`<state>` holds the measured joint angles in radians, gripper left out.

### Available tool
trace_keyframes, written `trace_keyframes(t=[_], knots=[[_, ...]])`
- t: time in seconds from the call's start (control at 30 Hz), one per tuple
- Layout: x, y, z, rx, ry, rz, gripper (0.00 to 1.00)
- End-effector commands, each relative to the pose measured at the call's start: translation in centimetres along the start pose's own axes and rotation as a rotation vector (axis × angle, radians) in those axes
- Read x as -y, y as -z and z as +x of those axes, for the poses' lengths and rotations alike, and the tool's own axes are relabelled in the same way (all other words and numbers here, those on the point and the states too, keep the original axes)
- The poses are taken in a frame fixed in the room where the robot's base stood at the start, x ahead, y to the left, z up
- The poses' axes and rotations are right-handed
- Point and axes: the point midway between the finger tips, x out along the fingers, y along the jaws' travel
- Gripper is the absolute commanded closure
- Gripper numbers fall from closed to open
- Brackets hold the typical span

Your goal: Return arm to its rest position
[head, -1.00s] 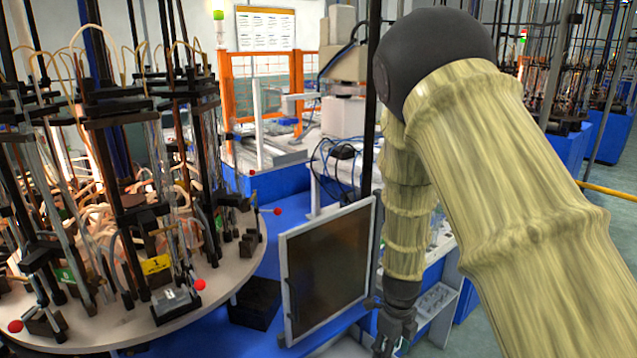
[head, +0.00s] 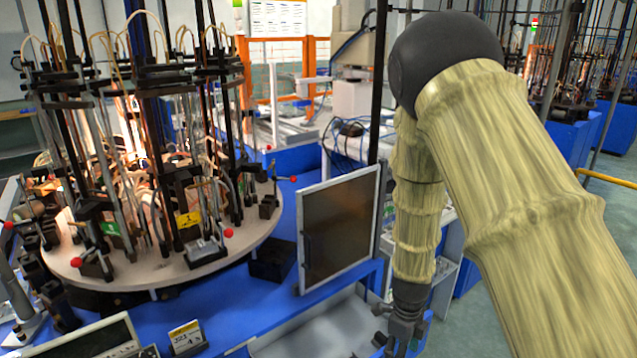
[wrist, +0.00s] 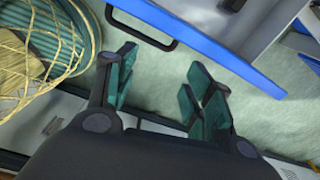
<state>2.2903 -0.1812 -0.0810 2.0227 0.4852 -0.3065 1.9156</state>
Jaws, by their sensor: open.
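My gripper (head: 400,330) hangs at the lower middle of the head view, pointing down, at the end of my arm in its tan ribbed sleeve. In the wrist view, my gripper (wrist: 160,90) shows its two dark green fingers spread apart with nothing between them. Floor is visible in the gap. My arm rises from the lower right to a dark round joint and bends down from there.
A round turntable (head: 165,268) with several rods and tubes stands at left. A framed dark panel (head: 338,228) stands near my forearm. In the wrist view, a blue-edged cabinet (wrist: 205,45) is above the fingers and a teal basket (wrist: 82,30) is at upper left.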

Motion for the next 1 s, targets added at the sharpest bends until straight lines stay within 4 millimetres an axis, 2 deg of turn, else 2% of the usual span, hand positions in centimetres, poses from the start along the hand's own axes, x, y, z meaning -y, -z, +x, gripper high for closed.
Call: trace_keyframes(t=[0.27,0.43,0.7,1.0], knots=[[-1.9,3.4,5.0,-0.035,0.006,-0.250,0.48],[-4.1,6.7,9.8,-0.063,0.005,-0.518,0.48],[-9.2,12.5,16.9,-0.083,-0.010,-1.038,0.48],[-16.0,18.3,22.5,-0.050,-0.025,-1.609,0.48]])
